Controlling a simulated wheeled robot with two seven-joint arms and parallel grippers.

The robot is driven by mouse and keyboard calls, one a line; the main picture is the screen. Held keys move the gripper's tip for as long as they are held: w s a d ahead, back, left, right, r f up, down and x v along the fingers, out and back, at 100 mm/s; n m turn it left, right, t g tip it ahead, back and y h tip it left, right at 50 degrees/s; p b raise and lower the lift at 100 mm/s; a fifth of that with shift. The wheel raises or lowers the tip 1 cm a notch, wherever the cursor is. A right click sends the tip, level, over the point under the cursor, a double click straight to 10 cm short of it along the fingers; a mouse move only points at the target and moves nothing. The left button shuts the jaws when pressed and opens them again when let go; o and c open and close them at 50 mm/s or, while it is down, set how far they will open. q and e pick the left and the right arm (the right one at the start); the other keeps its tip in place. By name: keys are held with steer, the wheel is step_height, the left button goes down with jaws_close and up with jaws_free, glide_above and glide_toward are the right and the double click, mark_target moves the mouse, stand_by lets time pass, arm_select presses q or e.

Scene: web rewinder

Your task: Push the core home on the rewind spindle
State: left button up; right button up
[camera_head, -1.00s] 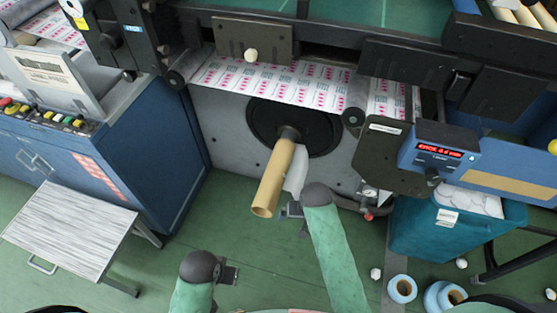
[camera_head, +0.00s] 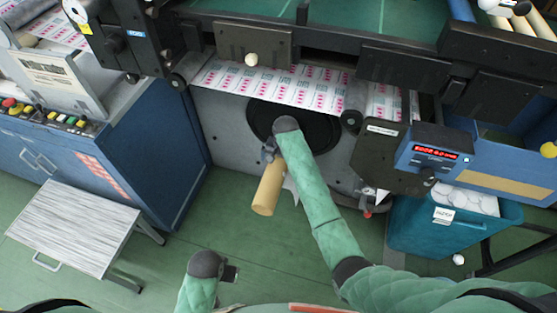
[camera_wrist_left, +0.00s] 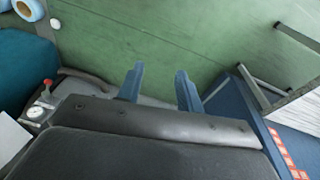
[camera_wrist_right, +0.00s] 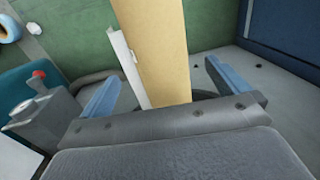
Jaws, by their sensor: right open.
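The tan cardboard core (camera_head: 267,190) points out from the machine face toward me, its near end free. Its far end and the spindle are hidden behind my right arm, in front of the black round plate (camera_head: 258,118). My right gripper (camera_head: 268,152) is at the core's upper part. In the right wrist view the core (camera_wrist_right: 158,40) lies between the open fingers, with a gap visible on either side. A white strip (camera_wrist_right: 127,65) runs beside it. My left gripper (camera_head: 232,272) is low over the floor. The left wrist view shows its fingers (camera_wrist_left: 159,78) apart and empty.
A printed web (camera_head: 270,85) runs above the black plate. A control box (camera_head: 435,150) with a red display and a teal bin (camera_head: 440,235) stand to the right. A blue cabinet (camera_head: 110,150) and a grey-topped step (camera_head: 70,225) are on the left. Green floor is free between.

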mark_target(277, 166)
steer(key=shift+f, duration=0.1)
steer(key=f, duration=0.4)
steer(key=f+p, duration=0.1)
steer(key=f, duration=0.1)
steer(key=shift+a+f, duration=0.2)
steer(key=shift+a, duration=0.2)
steer(key=shift+w+a+f, duration=0.1)
steer(key=shift+f, duration=0.5)
arm_select(q)
step_height(277, 166, down, 5)
steer(key=shift+a+r, duration=0.15)
arm_select(e)
steer(key=shift+c, duration=0.2)
steer(key=c, duration=1.1)
arm_select(q)
steer(key=shift+r, duration=0.1)
arm_select(e)
steer(key=shift+w, duration=0.1)
